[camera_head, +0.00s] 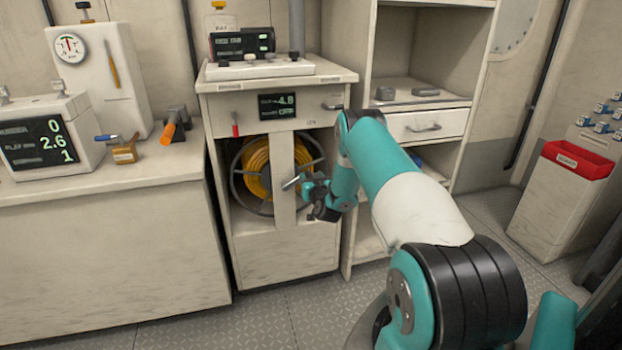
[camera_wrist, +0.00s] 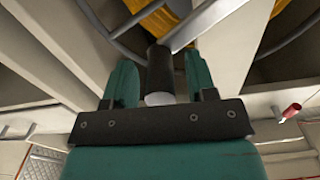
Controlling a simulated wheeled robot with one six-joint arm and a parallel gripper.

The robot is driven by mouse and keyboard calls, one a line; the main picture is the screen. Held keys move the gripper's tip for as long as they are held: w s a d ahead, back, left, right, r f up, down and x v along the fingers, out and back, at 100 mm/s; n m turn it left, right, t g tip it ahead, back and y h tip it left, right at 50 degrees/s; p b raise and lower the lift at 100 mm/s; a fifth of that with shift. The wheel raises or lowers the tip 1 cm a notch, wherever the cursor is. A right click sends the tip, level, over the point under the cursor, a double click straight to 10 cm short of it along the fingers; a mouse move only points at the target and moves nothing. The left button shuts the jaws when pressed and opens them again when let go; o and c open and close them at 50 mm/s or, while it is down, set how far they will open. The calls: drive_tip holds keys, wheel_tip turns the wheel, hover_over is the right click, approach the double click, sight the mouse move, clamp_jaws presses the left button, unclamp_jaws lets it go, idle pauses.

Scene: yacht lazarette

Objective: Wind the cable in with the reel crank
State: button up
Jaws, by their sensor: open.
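The cable reel (camera_head: 240,178) sits in the open bay of the middle cabinet, with orange-yellow cable (camera_head: 258,168) wound on it behind a pale upright post. The metal crank arm (camera_head: 291,183) shows at the post, partly hidden by my gripper. In the wrist view the crank arm (camera_wrist: 205,24) runs to a dark cylindrical crank handle (camera_wrist: 160,72), which stands between my two teal fingers. My gripper (camera_wrist: 162,85) is open around the handle, with a visible gap on each side. It shows in the head view (camera_head: 305,187) in front of the reel.
A small display (camera_head: 285,104) on the cabinet reads about 4.8. A red-handled lever (camera_head: 235,127) hangs at the cabinet's front left. Plated floor (camera_head: 300,315) is clear in front.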

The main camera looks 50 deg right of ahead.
drive_tip(key=shift+c, duration=0.3)
clamp_jaws()
drive_tip(key=shift+f, duration=0.15)
